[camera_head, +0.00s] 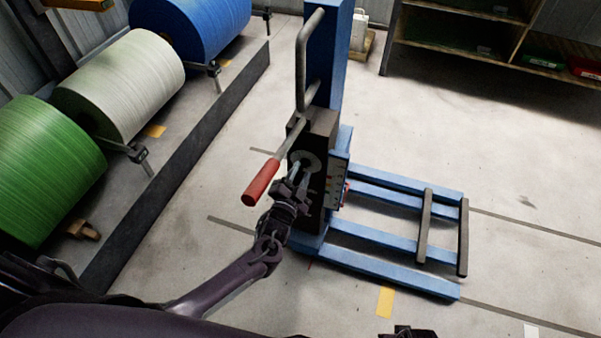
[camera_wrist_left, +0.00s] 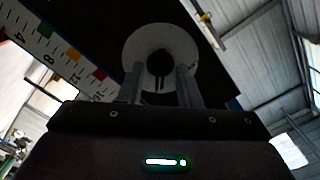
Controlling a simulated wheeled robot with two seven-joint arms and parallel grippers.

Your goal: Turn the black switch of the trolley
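The trolley (camera_head: 325,60) is a blue lift frame with a dark control box on its mast. A pale round dial (camera_head: 308,157) is on the box's face, and it also shows in the left wrist view (camera_wrist_left: 136,52). The black switch (camera_wrist_left: 160,62) is a dark round knob at the dial's middle. My left gripper (camera_head: 299,170) is right in front of the dial. In the left wrist view its two fingers are apart, one to each side just below the knob, with no visible grip on it. A dark part at the bottom edge (camera_head: 408,332) looks like my right gripper; its fingers are hidden.
A lever with a red handle (camera_head: 262,182) sticks out beside the box, left of my left gripper. A grey bar handle (camera_head: 302,60) rises above it. Large green, white and blue rolls stand at left. A shelf (camera_head: 455,40) is at back right. Floor right of the forks is clear.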

